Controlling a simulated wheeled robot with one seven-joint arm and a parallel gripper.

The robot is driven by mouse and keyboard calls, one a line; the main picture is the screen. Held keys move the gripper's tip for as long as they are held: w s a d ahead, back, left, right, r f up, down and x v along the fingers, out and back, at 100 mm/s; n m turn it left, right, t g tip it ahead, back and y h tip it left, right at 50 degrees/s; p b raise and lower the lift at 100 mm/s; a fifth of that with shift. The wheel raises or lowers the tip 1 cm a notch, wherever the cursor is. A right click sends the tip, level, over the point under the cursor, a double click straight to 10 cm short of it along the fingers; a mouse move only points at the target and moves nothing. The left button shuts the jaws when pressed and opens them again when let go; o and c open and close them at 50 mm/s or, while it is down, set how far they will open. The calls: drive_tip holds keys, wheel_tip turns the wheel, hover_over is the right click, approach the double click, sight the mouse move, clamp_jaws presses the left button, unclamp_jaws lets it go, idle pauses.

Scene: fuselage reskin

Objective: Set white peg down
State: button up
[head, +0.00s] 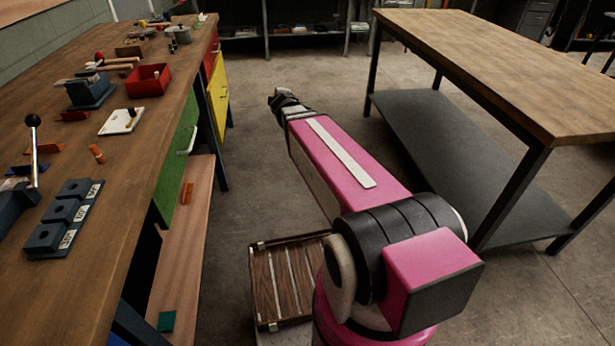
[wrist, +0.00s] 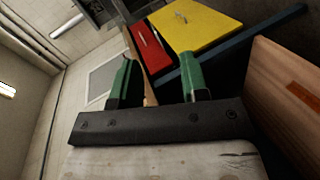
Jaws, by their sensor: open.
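I cannot make out a white peg in either view. My gripper (wrist: 161,80) shows in the wrist view as two green fingers, spread apart, with nothing between them. In the head view my arm reaches out over the floor gap between the two benches, away from both tops. The fingers are too small to make out there. A dark block with several holed, labelled sections (head: 65,217) lies on the left bench. A white plate (head: 115,125) with a dark upright piece lies farther back.
The left wooden bench (head: 125,215) also holds an orange cylinder (head: 97,153), a red bin (head: 148,80), a blue fixture (head: 88,90) and a black-knobbed lever (head: 34,150). The right bench (head: 510,70) has a bare top. Yellow (wrist: 195,25) and red drawer fronts lie beyond my fingers.

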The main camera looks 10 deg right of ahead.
drive_tip(key=s+d+f+m+g+h, duration=0.1)
drive_tip(key=s+d+f+m+g, duration=0.25)
drive_tip(key=s+f+m, duration=0.2)
drive_tip(key=s+d+f+m+g, duration=0.2)
drive_tip(key=s+f+m+g, duration=0.2)
drive_tip(key=s+f, duration=0.3)
drive_tip(key=s+f+m+g+y, duration=0.1)
drive_tip(key=s+f+m+g, duration=0.1)
drive_tip(key=s, duration=0.4)
drive_tip(key=s+f+m+g+y, duration=0.1)
drive_tip(key=s+f+m+g, duration=0.2)
drive_tip(key=s, duration=0.3)
drive_tip(key=shift+s+a+f+g, duration=0.15)
drive_tip(key=shift+a+f+g, duration=0.2)
drive_tip(key=shift+g, duration=0.4)
